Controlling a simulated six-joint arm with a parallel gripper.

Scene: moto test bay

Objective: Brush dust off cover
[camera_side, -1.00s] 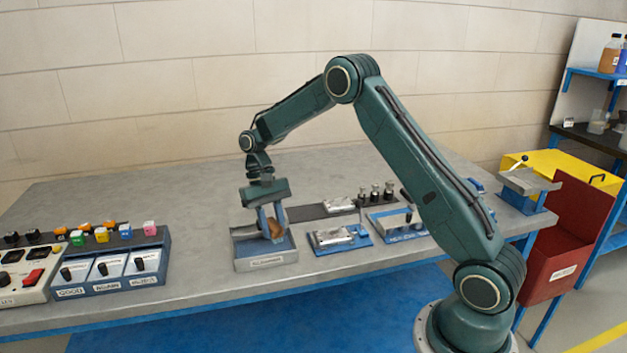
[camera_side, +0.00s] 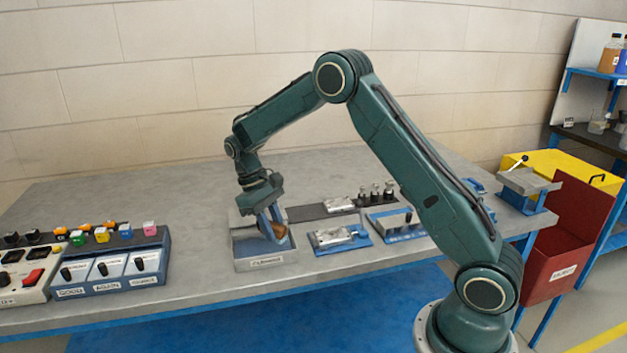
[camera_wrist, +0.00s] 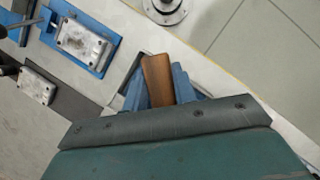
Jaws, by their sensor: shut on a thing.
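My gripper (camera_side: 272,226) is shut on a brush with a brown wooden handle (camera_side: 281,231). The gripper and brush are tilted over the open grey-blue tray (camera_side: 265,264) near the table's front edge. The handle (camera_wrist: 157,78) shows between my blue fingers in the wrist view; the bristles are hidden. A silvery metal cover (camera_side: 334,236) lies in a blue fixture right of the tray; it also shows at upper left in the wrist view (camera_wrist: 84,42). A similar metal part (camera_side: 340,204) lies on a dark strip behind. I cannot make out dust on either.
A blue fixture (camera_side: 399,225) and several small dark-and-metal pieces (camera_side: 376,192) stand right of the covers. Labelled switch boxes (camera_side: 110,268) with coloured blocks fill the left end. A red bin (camera_side: 556,262) stands off the table's right end. The table's back left is bare.

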